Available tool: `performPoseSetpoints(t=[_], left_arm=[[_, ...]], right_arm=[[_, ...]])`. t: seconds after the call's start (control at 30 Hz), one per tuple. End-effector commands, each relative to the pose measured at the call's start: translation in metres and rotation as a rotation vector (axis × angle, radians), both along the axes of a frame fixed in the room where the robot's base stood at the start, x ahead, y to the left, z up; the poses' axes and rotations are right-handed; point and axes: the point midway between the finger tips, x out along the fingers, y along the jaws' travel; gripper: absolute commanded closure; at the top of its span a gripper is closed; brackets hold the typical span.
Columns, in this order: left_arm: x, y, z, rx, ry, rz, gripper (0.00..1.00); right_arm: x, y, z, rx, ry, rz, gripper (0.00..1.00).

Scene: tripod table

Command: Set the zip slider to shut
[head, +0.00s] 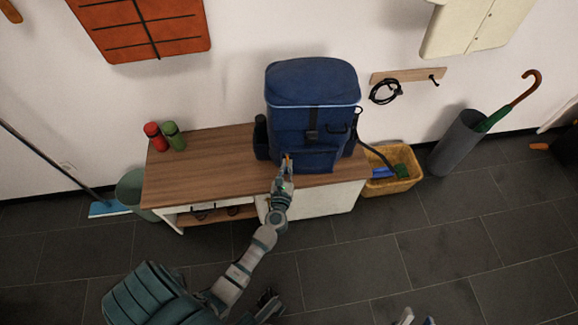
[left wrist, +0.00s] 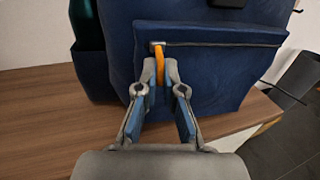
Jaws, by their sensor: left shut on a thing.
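A blue backpack (head: 313,115) stands upright on the wooden bench top, with a front pocket (head: 305,160) low on its face. In the left wrist view, the pocket (left wrist: 215,75) has a zip line (left wrist: 225,44) along its top edge. The metal zip slider (left wrist: 157,45) sits near the left end of that line, with an orange pull tab (left wrist: 171,70) hanging from it. My left gripper (left wrist: 160,90) is shut on the tab, and the head view shows it (head: 286,166) at the pocket's left side. My right gripper (head: 417,318) shows only its fingertips, apart, at the bottom edge.
The bench (head: 205,165) carries a red bottle (head: 153,136) and a green bottle (head: 174,136) at its left. A yellow basket (head: 405,180) and an umbrella stand (head: 457,145) are on the floor to the right.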

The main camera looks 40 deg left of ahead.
Motion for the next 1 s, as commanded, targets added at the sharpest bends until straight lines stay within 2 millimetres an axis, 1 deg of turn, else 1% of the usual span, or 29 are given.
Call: performPoseSetpoints(t=[0.03,0.07,0.1,0.13,0.4,0.53,0.67,0.9,1.0], left_arm=[[0.0,0.001,-0.001,0.002,0.003,0.003,0.86],[0.0,0.001,-0.001,0.002,0.003,0.003,0.78],[0.0,0.001,-0.001,0.002,0.001,0.003,0.68],[0.0,0.001,-0.001,0.002,0.001,0.002,0.67],[-0.001,0.0,0.0,0.0,0.001,0.001,0.67],[-0.009,-0.006,-0.001,-0.001,0.002,0.0,0.67],[-0.031,-0.018,-0.002,-0.002,0.003,0.002,0.67],[-0.076,-0.046,-0.002,-0.001,0.004,0.002,0.67],[-0.089,-0.054,-0.003,0.0,0.005,0.001,0.67]], right_arm=[[0.0,0.0,0.0,0.0,-0.001,0.0,0.67],[0.0,0.0,0.0,0.0,-0.001,0.0,0.67],[0.0,0.0,0.0,0.0,-0.001,0.0,0.67],[0.0,0.0,0.0,0.0,-0.001,0.0,0.67],[0.0,0.0,0.002,0.002,-0.008,-0.001,0.67],[-0.001,0.0,0.003,0.003,-0.01,-0.001,0.67],[-0.001,0.0,0.003,0.002,-0.009,-0.001,0.67],[-0.001,0.0,0.002,0.002,-0.008,-0.001,0.67],[-0.001,0.0,0.002,0.002,-0.008,-0.001,0.67]])
